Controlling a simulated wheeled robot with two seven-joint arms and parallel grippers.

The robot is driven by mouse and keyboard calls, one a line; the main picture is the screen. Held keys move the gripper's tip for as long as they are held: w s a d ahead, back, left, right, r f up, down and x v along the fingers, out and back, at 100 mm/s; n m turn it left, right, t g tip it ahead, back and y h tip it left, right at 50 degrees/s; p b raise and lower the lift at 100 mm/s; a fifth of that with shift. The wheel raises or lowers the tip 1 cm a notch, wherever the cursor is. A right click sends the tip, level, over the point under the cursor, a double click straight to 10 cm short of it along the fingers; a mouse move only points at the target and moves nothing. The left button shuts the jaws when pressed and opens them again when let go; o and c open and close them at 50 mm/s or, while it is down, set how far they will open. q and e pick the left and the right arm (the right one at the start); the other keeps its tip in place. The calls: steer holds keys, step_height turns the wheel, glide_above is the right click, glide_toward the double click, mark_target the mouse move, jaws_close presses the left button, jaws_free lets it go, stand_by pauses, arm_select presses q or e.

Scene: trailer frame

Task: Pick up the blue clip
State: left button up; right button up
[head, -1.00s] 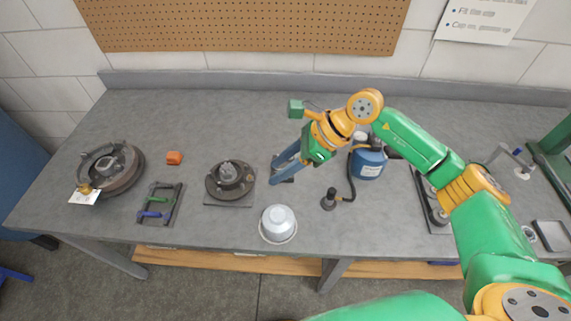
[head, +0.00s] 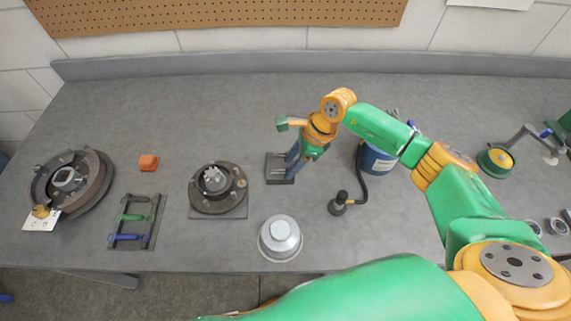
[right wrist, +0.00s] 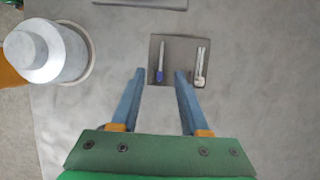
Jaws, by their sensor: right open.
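A small dark tray (head: 277,178) lies on the bench, and it also shows in the right wrist view (right wrist: 179,82). In the right wrist view two slim clips lie in it side by side: one with a blue end (right wrist: 160,74) on the left and a pale one (right wrist: 200,68) on the right. My right gripper (head: 294,160) points down over the tray. Its two blue fingers are open and empty, with the blue-ended clip showing between and just beyond their tips. I cannot tell the height gap. My left gripper is not in view.
A silver cup-shaped part (head: 280,238) stands close in front of the tray. A hub on a plate (head: 215,188) is to its left, and a blue container with a hose (head: 377,160) to its right. A rack with green and blue bars (head: 136,220) lies farther left.

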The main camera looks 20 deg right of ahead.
steer(key=shift+w+a+f, duration=0.1)
steer(key=shift+a+f, duration=0.05)
steer(key=shift+f, duration=0.3)
jaws_close()
